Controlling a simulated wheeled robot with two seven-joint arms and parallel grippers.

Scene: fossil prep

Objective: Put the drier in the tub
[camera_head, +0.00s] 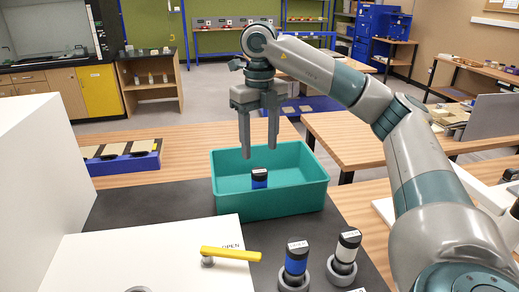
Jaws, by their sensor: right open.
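The teal tub (270,204) stands on the dark mat near the middle of the view. A small blue canister with a black cap (260,180) is inside it, below my right gripper; its lower part is hidden by the tub's front wall. My right gripper (260,150) points down over the tub, its two fingers apart with nothing between them. A similar blue canister (295,258) and a white one with a black cap (347,246) stand upright in grey round holders at the front. Their labels are too small to read, so I cannot tell which canister is the drier. My left gripper is out of view.
A white panel marked OPEN with a yellow lever handle (230,253) is at the front, left of the holders. A tall white box (40,150) blocks the left side. A blue tray with dark squares (122,160) lies on the wooden table behind.

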